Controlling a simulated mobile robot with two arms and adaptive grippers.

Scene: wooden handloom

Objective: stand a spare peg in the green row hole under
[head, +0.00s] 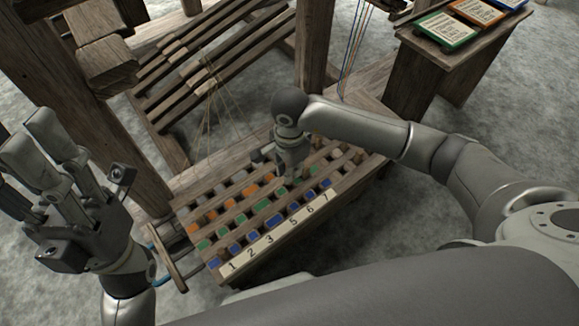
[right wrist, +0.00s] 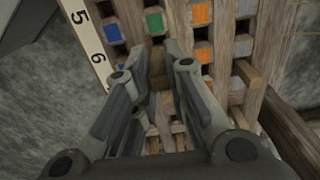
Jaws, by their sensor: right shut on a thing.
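The board (head: 185,212) of square holes has blue, green, orange and grey rows, with a number strip (head: 290,230) along its near edge. My right gripper (head: 292,178) points down over the right part of the board, close to the green row. In the right wrist view, its fingers (right wrist: 158,85) are shut on a brown wooden peg (right wrist: 158,76), mostly hidden between them. Whether the peg's lower end is in a hole cannot be told. A green square (right wrist: 154,20) shows beyond it. My left gripper (head: 32,140) is open and empty, raised at the left, away from the board.
The loom's wooden posts (head: 313,45) and slatted treadles (head: 205,60) stand behind the board. A side stand (head: 420,80) at the top right carries coloured cards (head: 447,29). Grey floor (head: 410,225) is clear to the right.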

